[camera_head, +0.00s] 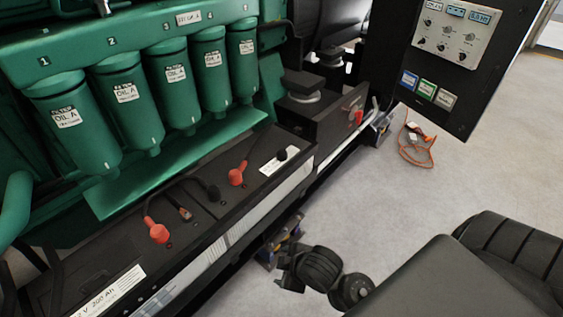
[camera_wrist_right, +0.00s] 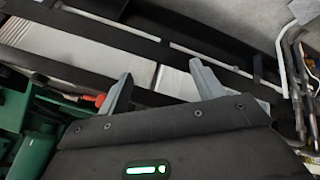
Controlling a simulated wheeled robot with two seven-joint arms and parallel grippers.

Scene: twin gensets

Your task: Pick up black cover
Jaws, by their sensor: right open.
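Two black covers show on the battery tops in the head view: one (camera_head: 213,193) at the end of a black cable on the nearer battery, one (camera_head: 282,155) beside a white label on the farther one. Which is meant, I cannot tell. Red covers (camera_head: 158,232) and (camera_head: 236,177) sit near them. A bare cable end (camera_head: 185,214) lies between the nearer pair. My right gripper (camera_wrist_right: 160,78) is open and empty in the wrist view, its grey fingers apart over the battery side. No black cover is clear there. My right arm is low beside the battery tray. My left gripper is not in view.
Green oil filters (camera_head: 116,92) on the engine hang close behind the batteries. A black control panel (camera_head: 455,50) stands at the upper right. A tool with an orange cable (camera_head: 415,150) lies on the floor. The grey floor (camera_head: 380,215) is otherwise mostly clear.

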